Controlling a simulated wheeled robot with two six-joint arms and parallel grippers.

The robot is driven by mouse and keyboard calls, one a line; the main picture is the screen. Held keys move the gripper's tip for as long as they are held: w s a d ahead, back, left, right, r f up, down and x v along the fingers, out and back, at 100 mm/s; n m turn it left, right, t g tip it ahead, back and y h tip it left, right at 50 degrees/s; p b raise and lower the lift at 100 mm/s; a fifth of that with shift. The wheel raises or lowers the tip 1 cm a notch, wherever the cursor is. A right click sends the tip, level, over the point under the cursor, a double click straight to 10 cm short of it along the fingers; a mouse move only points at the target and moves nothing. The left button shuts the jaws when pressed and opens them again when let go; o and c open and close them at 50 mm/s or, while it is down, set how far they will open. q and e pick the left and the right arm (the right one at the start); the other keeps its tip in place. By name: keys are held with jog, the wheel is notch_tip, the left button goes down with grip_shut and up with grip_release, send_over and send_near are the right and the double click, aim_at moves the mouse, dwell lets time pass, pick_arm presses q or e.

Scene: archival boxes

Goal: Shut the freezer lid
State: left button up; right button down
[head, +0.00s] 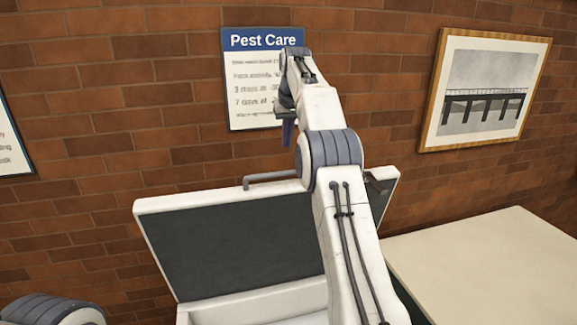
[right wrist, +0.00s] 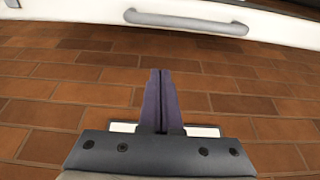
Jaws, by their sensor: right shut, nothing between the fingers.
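The freezer lid (head: 235,245) stands open and tilted up in the head view, its dark inner panel facing me and its white rim around it. A grey bar handle (head: 268,178) is on the lid's top edge; the handle also shows in the right wrist view (right wrist: 186,22). The white freezer body (head: 255,309) shows only in part below. My right gripper (head: 288,132) is above and behind the lid's top edge. Its purple fingers (right wrist: 160,100) are shut and empty, apart from the handle. My right arm hides part of the lid. My left gripper is not in view.
A pale tabletop (head: 490,265) stands right of the freezer. A brick wall (head: 170,100) rises behind, with a Pest Care sign (head: 250,85) and a framed bridge picture (head: 485,90). Part of my left arm shows at the bottom left.

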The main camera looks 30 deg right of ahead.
send_over(288, 182)
jog(key=w, duration=0.4)
notch_tip(288, 182, down, 7)
jog(key=shift+s+d+f+b, duration=0.1)
jog(key=shift+s+b, duration=0.3)
jog(key=shift+s, duration=0.2)
jog(key=shift+s+d+f+b, duration=0.1)
jog(key=shift+s+b, duration=0.3)
jog(key=shift+s, duration=0.2)
jog(key=shift+s+a+r, duration=0.1)
jog(key=shift+s, duration=0.1)
jog(key=shift+s+a, duration=0.1)
jog(key=shift+s, duration=0.5)
